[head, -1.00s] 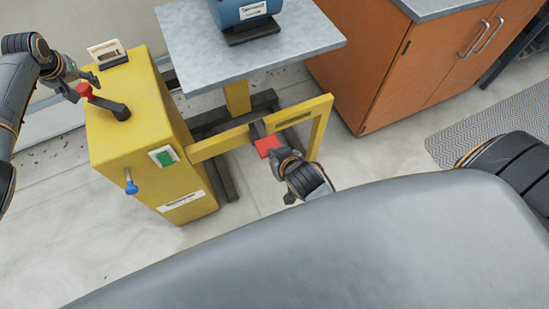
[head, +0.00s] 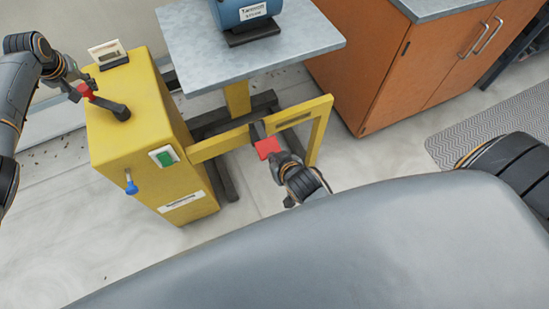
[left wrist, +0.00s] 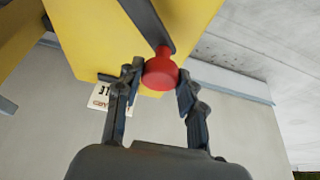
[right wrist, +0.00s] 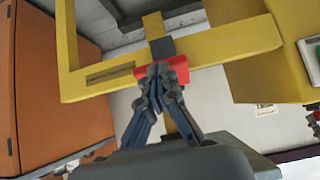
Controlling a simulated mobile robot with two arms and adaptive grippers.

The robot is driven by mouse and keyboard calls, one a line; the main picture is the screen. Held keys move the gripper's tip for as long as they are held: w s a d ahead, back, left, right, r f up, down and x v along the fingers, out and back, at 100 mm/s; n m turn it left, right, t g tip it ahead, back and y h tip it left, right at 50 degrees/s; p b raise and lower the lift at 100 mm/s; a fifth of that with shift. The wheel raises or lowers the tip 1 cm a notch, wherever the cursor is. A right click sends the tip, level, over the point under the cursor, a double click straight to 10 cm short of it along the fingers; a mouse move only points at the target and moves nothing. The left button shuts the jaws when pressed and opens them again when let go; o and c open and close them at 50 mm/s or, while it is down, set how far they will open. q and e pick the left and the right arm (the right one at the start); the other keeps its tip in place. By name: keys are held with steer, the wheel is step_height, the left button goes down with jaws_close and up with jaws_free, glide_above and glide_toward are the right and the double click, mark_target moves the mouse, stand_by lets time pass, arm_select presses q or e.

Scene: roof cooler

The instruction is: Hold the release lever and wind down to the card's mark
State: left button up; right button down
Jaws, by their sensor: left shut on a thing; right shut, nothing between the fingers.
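The crank has a dark arm (head: 118,108) on top of the yellow housing (head: 130,130) and a red knob (left wrist: 160,74) at its end. My left gripper (head: 80,92) is shut on the red knob, with a finger on each side of it in the left wrist view. The red release lever (head: 267,146) is a flat paddle on the yellow frame (right wrist: 215,47). My right gripper (right wrist: 160,82) is shut and empty, its fingertips at the paddle's near side; contact is hard to tell. A small card (head: 104,50) stands at the housing's back; its mark is unreadable.
A grey lift table (head: 225,50) carries a blue cylindrical unit (head: 243,12) with a label. A green switch (head: 164,156) and a blue knob (head: 131,186) are on the housing's front. An orange cabinet (head: 375,75) stands right. Bare floor lies in front of the housing.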

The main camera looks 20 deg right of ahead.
arm_select(q)
steer(key=shift+w+d, duration=0.6)
steer(key=shift+d, duration=0.2)
steer(key=shift+r, duration=0.1)
steer(key=shift+w+d, duration=0.5)
steer(key=shift+d, duration=0.4)
steer(key=o, duration=1.3)
steer(key=shift+c, duration=0.2)
steer(key=shift+s, duration=0.1)
steer(key=shift+a, duration=0.1)
